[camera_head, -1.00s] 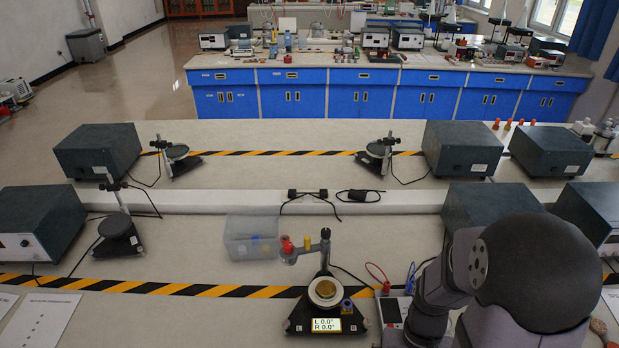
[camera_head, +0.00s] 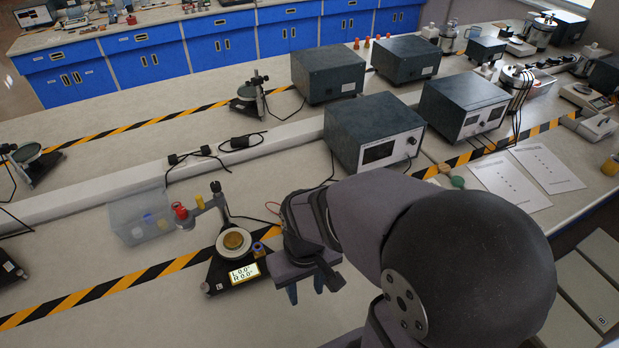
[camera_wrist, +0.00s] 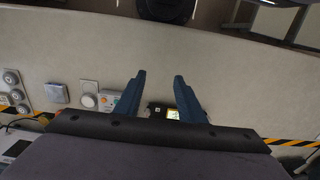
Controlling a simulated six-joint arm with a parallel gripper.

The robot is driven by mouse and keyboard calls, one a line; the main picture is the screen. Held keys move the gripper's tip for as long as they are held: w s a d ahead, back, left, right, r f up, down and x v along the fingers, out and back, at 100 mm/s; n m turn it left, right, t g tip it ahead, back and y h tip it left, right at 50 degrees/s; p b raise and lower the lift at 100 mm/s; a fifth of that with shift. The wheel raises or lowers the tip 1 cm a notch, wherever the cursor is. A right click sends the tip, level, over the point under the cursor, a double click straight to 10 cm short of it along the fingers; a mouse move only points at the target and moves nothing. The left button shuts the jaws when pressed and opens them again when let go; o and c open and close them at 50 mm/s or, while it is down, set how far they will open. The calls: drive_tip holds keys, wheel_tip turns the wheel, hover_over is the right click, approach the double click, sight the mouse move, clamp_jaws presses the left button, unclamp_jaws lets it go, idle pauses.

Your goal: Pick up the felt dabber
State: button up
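I cannot make out for certain which thing is the felt dabber. A small green rounded piece (camera_head: 457,182) and a brownish one (camera_head: 433,181) lie on the bench to the right, past my arm.
A clear plastic bin (camera_head: 127,232) stands left of the stand. Dark instrument boxes (camera_head: 372,135) stand behind my arm. Printed sheets (camera_head: 515,183) lie at the right. Striped tape (camera_head: 110,287) crosses the bench.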

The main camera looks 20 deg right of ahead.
drive_tip(key=w+d+f+m+t+h+b, duration=0.1)
drive_tip(key=w+d+f+b, duration=0.35)
drive_tip(key=w+d, duration=0.4)
drive_tip(key=w+d+f+m+t+b, duration=0.2)
drive_tip(key=w+d+f+b, duration=0.25)
drive_tip(key=w+d, duration=0.4)
drive_tip(key=w+d+f+m+t+h+b, duration=0.1)
drive_tip(key=w+d+f+b, duration=0.4)
drive_tip(key=w, duration=0.5)
drive_tip(key=shift+p+x, duration=2.15)
drive_tip(key=shift+x, duration=1.3)
drive_tip(key=shift+w, duration=0.1)
drive_tip(key=c, duration=0.8)
